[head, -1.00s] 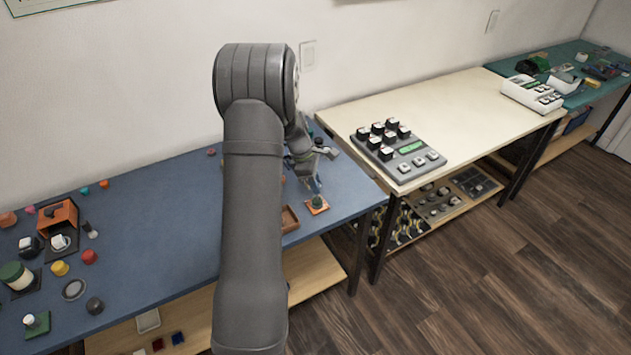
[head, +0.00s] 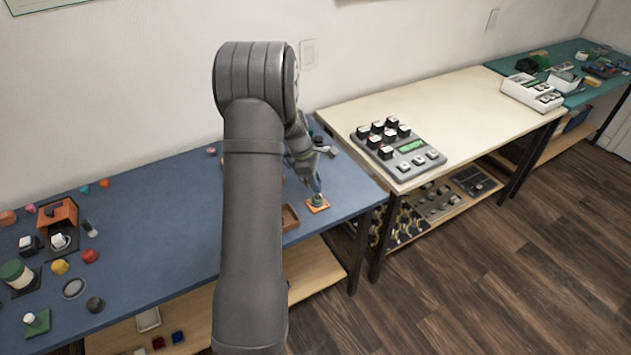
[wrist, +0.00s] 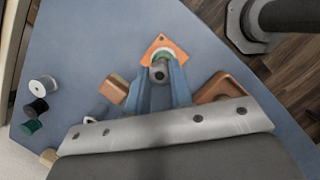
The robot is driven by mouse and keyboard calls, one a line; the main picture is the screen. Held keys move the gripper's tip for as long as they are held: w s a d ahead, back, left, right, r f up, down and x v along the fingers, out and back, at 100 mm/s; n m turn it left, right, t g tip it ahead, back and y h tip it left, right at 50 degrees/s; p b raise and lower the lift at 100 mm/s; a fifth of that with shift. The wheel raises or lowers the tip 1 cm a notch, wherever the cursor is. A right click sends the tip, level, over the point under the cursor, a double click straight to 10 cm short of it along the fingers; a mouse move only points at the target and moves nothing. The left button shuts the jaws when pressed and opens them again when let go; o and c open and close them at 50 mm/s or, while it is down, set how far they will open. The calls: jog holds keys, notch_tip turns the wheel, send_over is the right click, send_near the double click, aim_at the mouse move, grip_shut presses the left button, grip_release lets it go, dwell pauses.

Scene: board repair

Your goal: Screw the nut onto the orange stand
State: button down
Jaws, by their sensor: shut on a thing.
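The orange stand (head: 317,207) is a small flat square near the right end of the blue table. It also shows as a tilted square in the wrist view (wrist: 163,42). A green round part with a pale rim sits over its middle. My gripper (wrist: 160,75) is right above the stand, with its two blue fingers on either side of a small grey round piece with a dark centre, which I take as the nut (wrist: 159,70). The grey piece overlaps the green part in view, so I cannot tell how far it is seated. My gripper (head: 318,187) also shows in the head view.
A brown tray (head: 290,217) lies left of the stand; brown blocks flank the fingers in the wrist view. White, black and green spools (wrist: 37,105) stand to the left there. The table's front edge (head: 345,218) is close to the stand.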

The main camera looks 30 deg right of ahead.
jog(key=shift+f, duration=1.5)
dwell(1.8)
dwell(0.4)
jog(key=c, duration=1.2)
grip_release()
jog(key=c, duration=3.2)
grip_release()
jog(key=m, duration=0.3)
jog(key=m+g+y, duration=0.1)
jog(key=m, duration=0.2)
jog(key=shift+m+y, duration=0.3)
jog(key=c, duration=2.2)
grip_release()
jog(key=m+y, duration=0.1)
jog(key=m, duration=0.3)
jog(key=shift+f+g, duration=0.15)
jog(key=shift+g, duration=0.15)
jog(key=c, duration=2.1)
grip_release()
jog(key=shift+s+a+m+y, duration=0.15)
jog(key=shift+m+y, duration=0.35)
jog(key=shift+m, duration=0.5)
jog(key=shift+c, duration=0.2)
jog(key=shift+o, duration=0.4)
jog(key=shift+a, duration=0.1)
